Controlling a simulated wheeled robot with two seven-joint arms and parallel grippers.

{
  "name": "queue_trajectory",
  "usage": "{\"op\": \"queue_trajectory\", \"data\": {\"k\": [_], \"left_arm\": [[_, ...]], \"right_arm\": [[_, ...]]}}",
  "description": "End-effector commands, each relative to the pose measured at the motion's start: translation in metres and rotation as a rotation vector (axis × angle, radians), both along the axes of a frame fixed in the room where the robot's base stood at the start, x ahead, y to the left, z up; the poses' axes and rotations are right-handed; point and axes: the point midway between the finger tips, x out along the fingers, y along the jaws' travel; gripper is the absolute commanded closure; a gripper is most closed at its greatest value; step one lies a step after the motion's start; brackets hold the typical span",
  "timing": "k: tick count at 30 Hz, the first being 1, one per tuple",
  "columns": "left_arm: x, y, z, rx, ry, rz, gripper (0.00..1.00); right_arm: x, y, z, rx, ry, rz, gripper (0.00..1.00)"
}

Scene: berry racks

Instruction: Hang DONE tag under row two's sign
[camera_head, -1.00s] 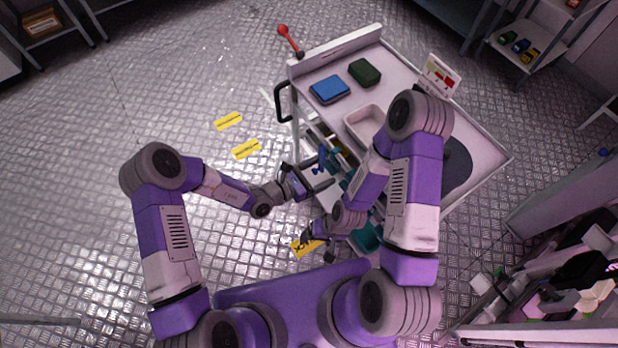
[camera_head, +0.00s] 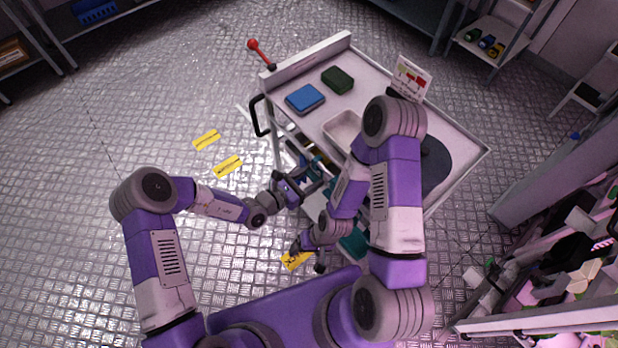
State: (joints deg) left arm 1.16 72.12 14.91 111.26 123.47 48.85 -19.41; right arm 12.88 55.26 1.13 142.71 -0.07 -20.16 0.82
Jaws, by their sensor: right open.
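No row sign or tag reading DONE can be made out. My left gripper (camera_head: 318,182) is at the cart's near left side, with its fingers apart and nothing seen between them. My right gripper (camera_head: 303,250) is lower, beside the cart's lower part, and its jaws are open. A yellow piece with black marks (camera_head: 294,262) shows beside and below the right gripper; I cannot tell whether it lies on the floor. Part of the cart's lower shelf is hidden behind my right arm.
A grey cart (camera_head: 460,150) holds a blue box (camera_head: 305,98), a dark green box (camera_head: 337,79), a pale tray (camera_head: 341,124) and a small sign card (camera_head: 411,77). Yellow floor labels (camera_head: 206,139) lie left of it. A cluttered rack (camera_head: 570,270) stands right.

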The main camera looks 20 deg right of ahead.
Motion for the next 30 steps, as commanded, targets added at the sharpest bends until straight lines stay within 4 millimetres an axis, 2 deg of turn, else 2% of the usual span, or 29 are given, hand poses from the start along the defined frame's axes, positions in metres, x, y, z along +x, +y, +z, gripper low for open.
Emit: {"op": "queue_trajectory", "data": {"k": [30], "left_arm": [[0.000, 0.001, 0.022, -0.001, 0.000, 0.000, 0.72]], "right_arm": [[0.000, 0.000, 0.020, 0.000, 0.000, 0.000, 0.20]]}}
